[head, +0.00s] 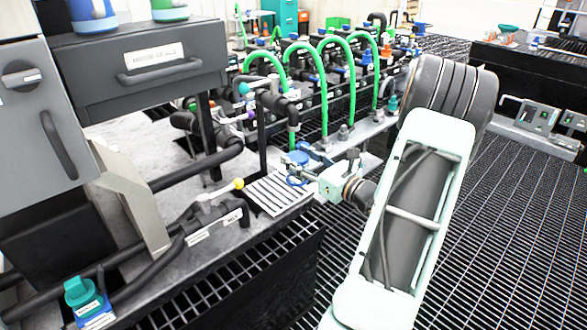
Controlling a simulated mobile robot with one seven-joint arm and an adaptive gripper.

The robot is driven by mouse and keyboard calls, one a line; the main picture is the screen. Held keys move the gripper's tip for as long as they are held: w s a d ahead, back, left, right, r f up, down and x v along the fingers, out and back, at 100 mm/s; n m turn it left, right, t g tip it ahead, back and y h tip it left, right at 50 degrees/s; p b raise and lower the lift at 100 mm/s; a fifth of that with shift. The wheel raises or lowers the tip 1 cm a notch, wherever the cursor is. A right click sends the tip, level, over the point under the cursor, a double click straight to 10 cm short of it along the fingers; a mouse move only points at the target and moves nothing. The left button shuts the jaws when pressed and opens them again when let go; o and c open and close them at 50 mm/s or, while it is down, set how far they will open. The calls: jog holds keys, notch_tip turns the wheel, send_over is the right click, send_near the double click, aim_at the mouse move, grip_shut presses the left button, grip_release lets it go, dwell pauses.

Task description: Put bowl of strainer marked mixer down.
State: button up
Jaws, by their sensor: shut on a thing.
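My gripper (304,174) is at the middle of the head view, above the right end of a slatted light tray (272,196). It is shut on a small blue part (297,158), which I take to be the strainer bowl. The arm and gripper body hide some of the blue part, and no marking on it is readable. A blue ring shows just below it. I cannot tell whether the blue part touches the tray.
A pipe with a yellow-tipped lever (238,184) lies left of the tray. Green hoses (322,90) and dark fittings stand behind. A grey drawer (150,65) and cabinet (35,110) are at left. A teal-knobbed valve (80,291) is at lower left. Dark grating covers the floor.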

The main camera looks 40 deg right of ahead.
jog(key=shift+w, duration=0.55)
jog(key=shift+w+a+f+b, duration=0.15)
jog(key=shift+w+b, duration=0.15)
jog(key=shift+w, duration=0.25)
jog(key=shift+s+f+b, duration=0.15)
jog(key=shift+f+b, duration=0.55)
jog(key=shift+f, duration=0.85)
jog(key=shift+f, duration=0.1)
jog(key=shift+f, duration=0.15)
jog(key=o, duration=1.3)
jog(key=shift+c, duration=0.2)
